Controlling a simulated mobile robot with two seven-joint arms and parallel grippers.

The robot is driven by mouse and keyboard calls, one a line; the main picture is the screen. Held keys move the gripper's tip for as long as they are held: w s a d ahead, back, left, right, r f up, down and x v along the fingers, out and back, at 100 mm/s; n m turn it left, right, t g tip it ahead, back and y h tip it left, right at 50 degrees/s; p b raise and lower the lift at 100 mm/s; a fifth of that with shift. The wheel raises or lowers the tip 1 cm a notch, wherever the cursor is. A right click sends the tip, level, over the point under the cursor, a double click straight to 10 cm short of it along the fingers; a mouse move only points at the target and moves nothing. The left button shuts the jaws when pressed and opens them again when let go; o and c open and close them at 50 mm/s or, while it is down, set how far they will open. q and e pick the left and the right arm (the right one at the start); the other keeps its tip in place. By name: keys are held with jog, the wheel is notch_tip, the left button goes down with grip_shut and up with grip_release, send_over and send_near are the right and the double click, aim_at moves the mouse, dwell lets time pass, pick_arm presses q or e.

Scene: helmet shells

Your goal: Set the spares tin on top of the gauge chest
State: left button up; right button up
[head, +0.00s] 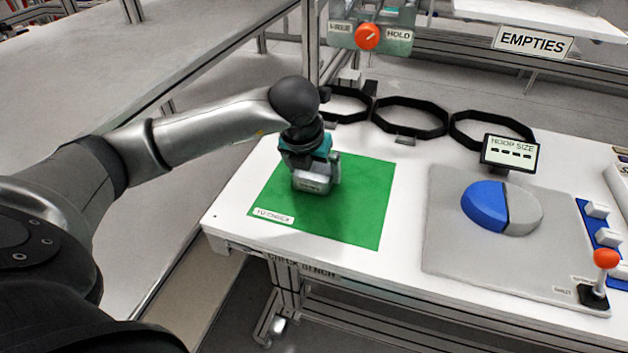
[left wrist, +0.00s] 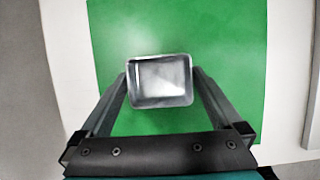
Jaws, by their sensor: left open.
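A small grey metal tin (head: 311,184) with a pale label sits on the green mat (head: 360,215); its label is too blurred to read, but it looks like the spares tin. In the left wrist view the tin (left wrist: 160,82) shows from above as an open-topped, rounded rectangle. My left gripper (head: 316,174) is over the mat, pointing down, with its open fingers on either side of the tin. Whether the fingers touch it I cannot tell. I cannot make out a gauge chest for certain. My right gripper is not in view.
On the white bench (head: 405,255), several black hoops (head: 408,117) lie behind the mat. To the right are a small display (head: 510,154), a grey plate (head: 450,255) with a blue-and-grey shell (head: 500,207), and a red-knobbed lever (head: 606,260). An orange dial (head: 367,37) is above.

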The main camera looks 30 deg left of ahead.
pick_arm(q)
jog(key=shift+w+f, duration=0.15)
jog(key=shift+f, duration=0.2)
jog(key=shift+c, duration=0.4)
jog(key=shift+r, duration=0.1)
jog(key=c, duration=1.1)
